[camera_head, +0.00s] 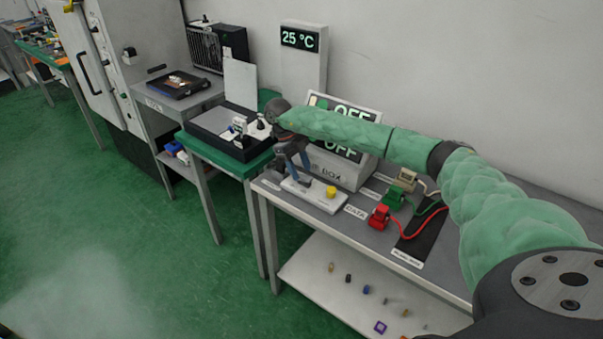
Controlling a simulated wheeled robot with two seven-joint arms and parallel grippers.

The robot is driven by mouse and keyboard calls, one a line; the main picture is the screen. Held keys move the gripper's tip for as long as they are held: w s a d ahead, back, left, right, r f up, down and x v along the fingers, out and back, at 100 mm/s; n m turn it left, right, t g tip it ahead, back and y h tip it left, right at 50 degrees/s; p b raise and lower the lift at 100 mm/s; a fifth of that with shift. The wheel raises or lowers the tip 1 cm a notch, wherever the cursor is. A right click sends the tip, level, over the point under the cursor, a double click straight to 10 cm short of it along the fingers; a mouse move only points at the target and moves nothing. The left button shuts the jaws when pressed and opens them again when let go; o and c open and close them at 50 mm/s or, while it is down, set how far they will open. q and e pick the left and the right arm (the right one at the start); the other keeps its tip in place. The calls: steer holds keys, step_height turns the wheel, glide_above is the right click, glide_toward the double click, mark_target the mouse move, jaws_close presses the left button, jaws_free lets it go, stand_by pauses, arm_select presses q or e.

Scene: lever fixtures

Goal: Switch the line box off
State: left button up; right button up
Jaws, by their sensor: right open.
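The line box (345,174) is a grey case with "BOX" lettering on its front. It stands at the back of the grey table on the right. Its dark display shows two "OFF" readings, partly hidden by my right arm. In front of it lies a white switch base (312,196) with a yellow knob (331,191) at its right end. My right gripper (296,178) is open and points down over the left part of this base. It hides that part, and I cannot tell whether it touches anything there. My left gripper is not in view.
Red (379,217) and green (392,200) plugs with cables sit right of the base. A lower shelf (340,270) holds small loose parts. A green table (215,155) with a black fixture stands left. A "25 °C" display (300,40) is behind. Green floor is open at left.

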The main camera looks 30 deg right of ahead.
steer(key=v, duration=0.3)
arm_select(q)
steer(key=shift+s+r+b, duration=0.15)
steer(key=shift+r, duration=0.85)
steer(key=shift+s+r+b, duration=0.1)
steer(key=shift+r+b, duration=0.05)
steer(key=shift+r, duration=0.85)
arm_select(e)
steer(key=shift+v, duration=1.4)
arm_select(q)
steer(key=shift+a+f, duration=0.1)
